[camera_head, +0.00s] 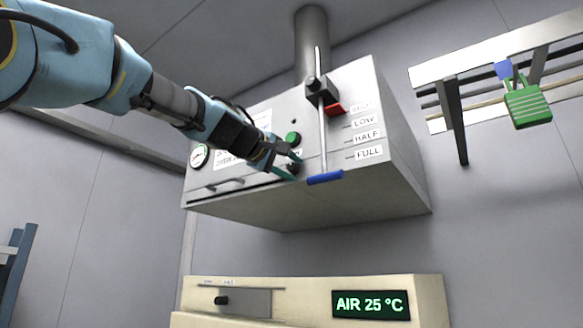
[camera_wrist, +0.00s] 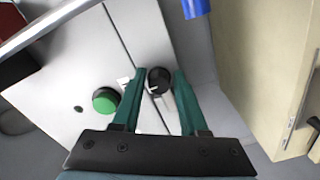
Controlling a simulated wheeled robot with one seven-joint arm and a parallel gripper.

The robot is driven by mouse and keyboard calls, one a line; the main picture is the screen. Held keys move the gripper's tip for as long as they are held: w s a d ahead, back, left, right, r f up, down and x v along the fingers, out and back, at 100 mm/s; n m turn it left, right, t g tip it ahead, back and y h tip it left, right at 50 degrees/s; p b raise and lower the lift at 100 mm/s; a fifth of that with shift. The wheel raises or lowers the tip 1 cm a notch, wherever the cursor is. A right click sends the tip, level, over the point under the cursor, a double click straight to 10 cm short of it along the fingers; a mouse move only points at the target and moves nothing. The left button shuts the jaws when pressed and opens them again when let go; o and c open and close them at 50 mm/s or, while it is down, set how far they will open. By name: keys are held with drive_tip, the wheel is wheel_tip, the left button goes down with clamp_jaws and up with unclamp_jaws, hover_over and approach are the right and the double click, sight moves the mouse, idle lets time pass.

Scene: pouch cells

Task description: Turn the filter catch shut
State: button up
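A round black knob (camera_head: 291,168), which I take to be the filter catch, sits on the front of the grey hood box (camera_head: 350,200), near its lower edge. It also shows in the wrist view (camera_wrist: 159,80). My gripper (camera_head: 294,166) has its two teal fingers on either side of the knob, with thin gaps showing in the wrist view (camera_wrist: 158,74). The gripper is open around it; contact is not clear. A seam or panel edge runs by the knob. The catch's turned position is hard to read.
A green button (camera_head: 293,138) is just above the knob. To the right hangs a lever with a blue handle (camera_head: 325,177), beside LOW, HALF and FULL labels. A gauge (camera_head: 199,156) is at left. A cream unit reading AIR 25 °C (camera_head: 370,304) stands below.

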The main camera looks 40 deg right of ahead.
drive_tip(key=b+v, duration=0.5)
drive_tip(key=v, duration=0.5)
drive_tip(key=shift+s+a+b, duration=0.15)
drive_tip(key=shift+a+b, duration=0.15)
drive_tip(key=shift+a, duration=0.05)
drive_tip(key=shift+f, duration=0.1)
